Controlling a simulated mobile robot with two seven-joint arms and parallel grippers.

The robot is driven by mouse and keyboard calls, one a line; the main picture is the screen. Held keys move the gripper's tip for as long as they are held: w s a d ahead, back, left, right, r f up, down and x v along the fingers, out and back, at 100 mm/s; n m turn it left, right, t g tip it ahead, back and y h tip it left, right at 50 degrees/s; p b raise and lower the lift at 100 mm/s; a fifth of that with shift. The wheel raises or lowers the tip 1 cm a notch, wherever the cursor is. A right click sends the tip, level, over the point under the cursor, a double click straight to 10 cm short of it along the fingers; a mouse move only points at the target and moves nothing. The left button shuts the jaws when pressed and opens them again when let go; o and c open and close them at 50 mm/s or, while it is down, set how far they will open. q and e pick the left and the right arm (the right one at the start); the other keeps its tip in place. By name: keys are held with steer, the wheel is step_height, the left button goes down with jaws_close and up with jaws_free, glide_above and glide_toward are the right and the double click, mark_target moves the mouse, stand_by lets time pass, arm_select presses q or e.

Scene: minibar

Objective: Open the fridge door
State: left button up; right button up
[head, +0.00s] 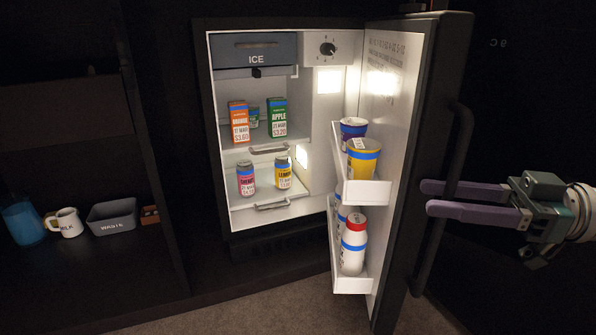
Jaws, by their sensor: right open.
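The fridge (212,190) stands open, with its lit white inside showing. Its door (393,150) is swung out to the right, and its inner face and shelves are in view. The dark door handle (460,150) is a vertical bar on the door's outer side. My right gripper (428,197) comes in from the right, with its two purple fingers apart, one above the other in the picture. The fingertips are at the handle and the door's outer side; I cannot tell whether they touch. My left gripper is not in view.
The door shelves hold cups (363,158) and a red-capped bottle (354,245). Cartons (239,122) and cans (284,173) stand inside the fridge. On the left, a dark shelf holds a blue cup (23,222), a white mug (67,223) and a grey bin (112,217). Floor (250,310) shows in front.

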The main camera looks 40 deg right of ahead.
step_height(320, 180, up, 20)
steer(key=p, duration=1.5)
steer(key=shift+f, duration=0.2)
